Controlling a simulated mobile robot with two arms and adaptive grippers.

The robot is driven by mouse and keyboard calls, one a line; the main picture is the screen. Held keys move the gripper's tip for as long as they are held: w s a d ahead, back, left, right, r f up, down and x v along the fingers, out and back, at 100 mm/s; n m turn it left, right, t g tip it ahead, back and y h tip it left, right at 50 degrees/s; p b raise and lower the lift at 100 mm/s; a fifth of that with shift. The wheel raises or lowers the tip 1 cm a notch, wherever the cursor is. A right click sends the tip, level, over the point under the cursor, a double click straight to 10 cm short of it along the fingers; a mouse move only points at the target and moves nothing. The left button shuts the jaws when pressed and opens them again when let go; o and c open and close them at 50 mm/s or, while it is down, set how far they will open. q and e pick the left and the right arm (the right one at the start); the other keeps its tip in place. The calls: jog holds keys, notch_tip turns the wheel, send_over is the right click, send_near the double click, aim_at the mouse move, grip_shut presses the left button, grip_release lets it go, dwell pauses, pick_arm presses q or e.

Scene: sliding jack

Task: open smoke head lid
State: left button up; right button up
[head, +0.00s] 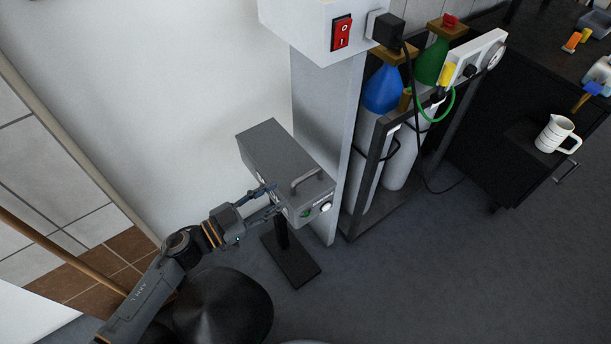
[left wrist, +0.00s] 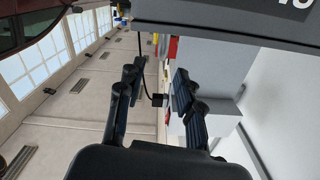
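The smoke head is a grey box (head: 275,160) on a short black stand (head: 290,262), in the middle of the head view. A bar handle (head: 306,180) sits on its top near the front end, which bears a green mark and a round white part. The lid looks closed, but its seam is too small to tell. My left gripper (head: 267,200) is at the box's lower left side, near the front. In the left wrist view its fingers (left wrist: 155,88) are apart with nothing between them. The grey box (left wrist: 235,20) crosses the top there. Contact cannot be told. My right gripper is not in view.
A white column (head: 325,130) with a red-switch box (head: 318,25) stands just behind the smoke head. Gas cylinders (head: 383,90) in a dark rack are to the right. A white jug (head: 556,135) stands on a dark cabinet. Floor at the lower right is clear.

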aim_at(298, 182)
pick_arm(q)
jog(key=x, duration=0.9)
jog(key=shift+w+d+f, duration=0.1)
jog(key=shift+w+d, duration=0.1)
jog(key=shift+w, duration=0.2)
jog(key=shift+c, duration=0.4)
grip_shut()
